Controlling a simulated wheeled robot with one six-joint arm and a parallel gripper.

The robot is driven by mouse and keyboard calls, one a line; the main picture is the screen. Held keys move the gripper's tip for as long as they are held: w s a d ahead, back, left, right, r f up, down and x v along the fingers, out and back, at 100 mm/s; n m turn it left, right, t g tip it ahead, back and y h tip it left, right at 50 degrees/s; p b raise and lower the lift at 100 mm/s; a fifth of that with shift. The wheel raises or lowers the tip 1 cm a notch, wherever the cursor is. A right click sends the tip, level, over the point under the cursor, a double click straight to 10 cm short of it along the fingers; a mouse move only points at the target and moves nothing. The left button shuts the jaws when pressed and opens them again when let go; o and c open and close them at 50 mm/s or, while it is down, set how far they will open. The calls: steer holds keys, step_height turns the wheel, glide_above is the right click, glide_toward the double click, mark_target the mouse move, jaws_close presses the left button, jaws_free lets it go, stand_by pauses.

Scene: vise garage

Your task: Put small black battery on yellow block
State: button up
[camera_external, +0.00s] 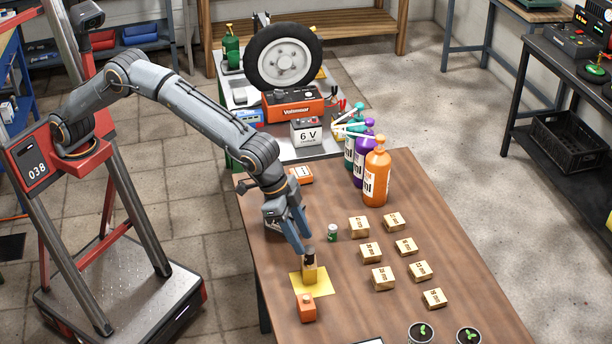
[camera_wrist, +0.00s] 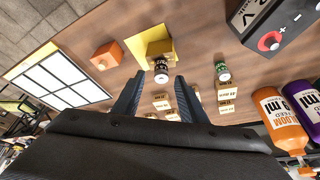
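The small black battery (camera_external: 308,260) stands upright and appears to rest on top of the yellow block (camera_external: 310,275). The block stands on a yellow sheet on the table. In the wrist view the battery (camera_wrist: 161,70) shows its pale end, with the yellow block (camera_wrist: 157,47) behind it. My gripper (camera_external: 304,244) is just above the battery. In the wrist view my gripper (camera_wrist: 158,79) has its two fingers spread apart, with the battery showing between the tips and a gap on each side.
A green battery (camera_external: 332,232) stands to the right of the block. An orange block (camera_external: 306,308) sits in front of the yellow sheet (camera_external: 323,288). Several labelled tan blocks (camera_external: 371,252) cover the table's right side. Tall bottles (camera_external: 376,172) stand at the back.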

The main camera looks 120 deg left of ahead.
steer(key=v, duration=0.7)
steer(key=shift+s+r+b, duration=0.2)
steer(key=shift+r+b, duration=0.1)
steer(key=shift+b, duration=0.15)
steer(key=s+d+f+m+g, duration=0.1)
steer(key=s+f, duration=0.4)
steer(key=s, duration=1.1)
steer(key=s+d+f+m+g, duration=0.1)
steer(key=s+f, duration=0.4)
steer(key=s, duration=1.2)
steer(key=s+d+f+m+g+h, duration=0.1)
steer(key=s+f, duration=0.3)
steer(key=s, duration=1.3)
steer(key=shift+f+g, duration=0.4)
steer(key=shift+g, duration=0.2)
steer(key=shift+s, duration=0.15)
steer(key=shift+s+a+r+p, duration=0.1)
steer(key=shift+a+r+p, duration=0.2)
steer(key=shift+a+p, duration=0.25)
steer(key=shift+a+r+p, duration=0.3)
steer(key=shift+a+p, duration=0.15)
steer(key=shift+a, duration=0.15)
